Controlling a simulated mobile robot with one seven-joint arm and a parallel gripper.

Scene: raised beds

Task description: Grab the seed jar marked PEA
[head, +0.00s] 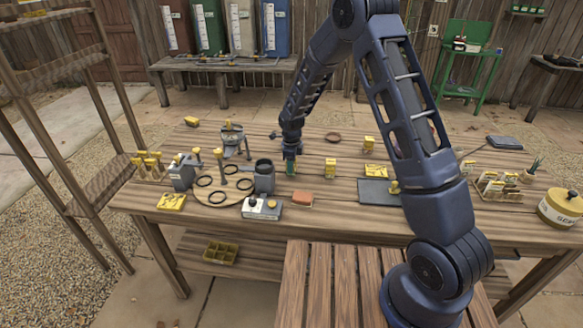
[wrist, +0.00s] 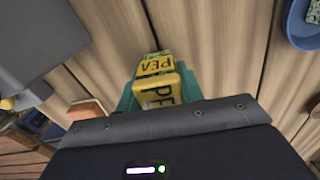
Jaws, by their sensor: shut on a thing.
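My gripper (head: 290,168) is low at the middle of the wooden table, with its fingertips pointing down by the tabletop. In the wrist view the yellow seed jar marked PEA (wrist: 160,92) sits between my teal fingertips, and my gripper is shut on it. The lettering PEA shows on two of its yellow faces. Wood planks show close around it, but I cannot tell whether the jar touches the table. In the head view the jar is mostly hidden by my gripper.
A yellow block-like jar (head: 330,168) stands just right of my gripper, and another (head: 369,143) is farther right. A grey cup (head: 264,177) and an orange-brown block (head: 302,199) are close by on the left and front. A blue dish (wrist: 301,22) shows in the wrist view.

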